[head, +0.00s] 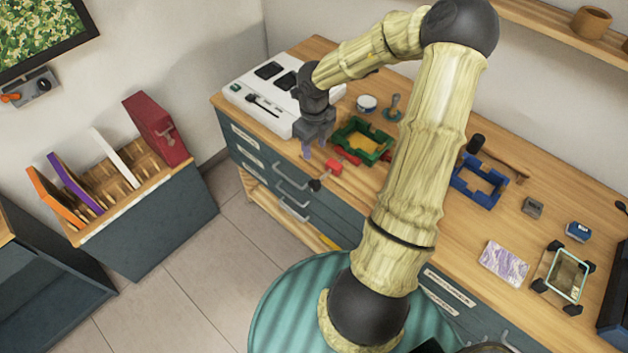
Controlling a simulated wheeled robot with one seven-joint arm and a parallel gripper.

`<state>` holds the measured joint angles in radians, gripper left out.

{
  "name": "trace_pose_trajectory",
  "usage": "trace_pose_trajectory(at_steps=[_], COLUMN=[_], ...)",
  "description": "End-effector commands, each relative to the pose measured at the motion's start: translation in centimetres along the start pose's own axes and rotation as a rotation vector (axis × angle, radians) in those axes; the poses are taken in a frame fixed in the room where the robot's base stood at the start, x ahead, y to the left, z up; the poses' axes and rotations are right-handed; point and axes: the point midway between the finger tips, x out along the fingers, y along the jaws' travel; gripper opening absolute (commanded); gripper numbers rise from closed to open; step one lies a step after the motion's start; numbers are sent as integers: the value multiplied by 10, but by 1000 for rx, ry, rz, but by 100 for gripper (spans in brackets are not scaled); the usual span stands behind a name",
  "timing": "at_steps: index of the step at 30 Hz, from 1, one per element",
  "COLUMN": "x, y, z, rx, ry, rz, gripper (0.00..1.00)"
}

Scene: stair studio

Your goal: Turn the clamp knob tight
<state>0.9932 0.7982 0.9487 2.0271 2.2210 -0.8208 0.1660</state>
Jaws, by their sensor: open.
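A small red clamp (333,167) sits at the front edge of the wooden worktop, with a dark knob (315,185) sticking out in front of the edge. My gripper (314,148) points down just behind and to the left of the clamp, above the worktop's front edge. Its two purplish fingertips are apart with nothing seen between them. It looks clear of the knob, though the exact gap is hard to judge. A green frame (345,136) lies right behind the clamp, with more red parts beside it partly hidden by my arm.
A white case (248,90) with black items stands left of my gripper. A round tin (367,103) and a stamp-like tool (393,108) stand behind the green frame. A blue frame (457,187) and mallet lie right of my arm. Drawer handles (290,178) jut out below the edge.

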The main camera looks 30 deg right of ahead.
Motion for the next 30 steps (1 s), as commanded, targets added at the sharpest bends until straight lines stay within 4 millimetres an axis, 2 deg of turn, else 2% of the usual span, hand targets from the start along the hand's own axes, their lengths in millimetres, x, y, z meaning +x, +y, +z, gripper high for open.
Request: trace_pose_trajectory(at_steps=[5,24,30], x=[24,136,162], y=[3,2,2], z=[1,0,1], rx=[-8,-6,-5], ry=[2,2,1], rz=[3,1,0], gripper=[44,44,44])
